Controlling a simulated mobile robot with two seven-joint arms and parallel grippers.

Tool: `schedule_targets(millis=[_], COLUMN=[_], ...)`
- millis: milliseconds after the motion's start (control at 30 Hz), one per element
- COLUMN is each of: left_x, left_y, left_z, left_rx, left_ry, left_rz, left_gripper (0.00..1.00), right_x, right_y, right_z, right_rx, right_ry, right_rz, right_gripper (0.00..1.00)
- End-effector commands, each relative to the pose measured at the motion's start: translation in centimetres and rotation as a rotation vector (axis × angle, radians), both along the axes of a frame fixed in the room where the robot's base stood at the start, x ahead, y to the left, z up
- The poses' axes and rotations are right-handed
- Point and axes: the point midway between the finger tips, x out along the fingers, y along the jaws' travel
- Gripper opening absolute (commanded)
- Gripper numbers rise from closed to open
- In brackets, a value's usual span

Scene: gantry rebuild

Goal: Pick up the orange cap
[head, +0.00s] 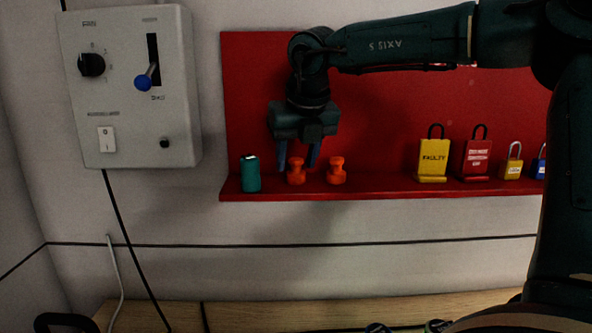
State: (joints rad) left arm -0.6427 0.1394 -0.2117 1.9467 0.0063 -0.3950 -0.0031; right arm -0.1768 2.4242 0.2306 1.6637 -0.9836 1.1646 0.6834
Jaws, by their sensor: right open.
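Two small orange pieces stand upright on the red shelf (400,192), each with a narrow waist. The left orange piece (296,177) is below and between the fingertips of my right gripper (297,163). The right orange piece (337,172) stands a short way to the right, clear of the fingers. I cannot tell which one is the cap of the task. My right gripper points down with its blue fingers apart, one on each side of the left piece's top. Whether a finger touches it cannot be told. My left gripper is not in view.
A yellow tagged lock (432,158), a red one (477,157) and small padlocks stand to the right. A grey control box (130,90) hangs left. A wooden bench (260,314) lies below.

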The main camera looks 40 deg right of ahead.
Motion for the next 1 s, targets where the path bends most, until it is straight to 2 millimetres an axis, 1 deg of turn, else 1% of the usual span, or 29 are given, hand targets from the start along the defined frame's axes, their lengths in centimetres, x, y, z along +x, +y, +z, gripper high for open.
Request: schedule_targets(millis=[100, 600, 867, 1000], left_x=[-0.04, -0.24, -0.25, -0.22], left_y=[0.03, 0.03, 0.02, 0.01], left_z=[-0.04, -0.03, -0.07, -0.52], left_rx=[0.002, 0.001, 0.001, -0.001], left_ry=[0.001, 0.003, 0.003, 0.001], left_rz=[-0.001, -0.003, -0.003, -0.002], left_gripper=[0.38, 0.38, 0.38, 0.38], right_x=[-0.01, -0.02, -0.03, -0.17], right_y=[-0.01, 0.01, 0.02, 0.17], right_z=[-0.01, 0.05, 0.08, 0.38], right_rx=[0.0, 0.0, 0.0, -0.001], right_ry=[0.0, 0.0, -0.001, -0.003], right_rz=[0.0, 0.0, 0.0, 0.0], right_gripper=[0.44, 0.03, 0.02, 0.02])
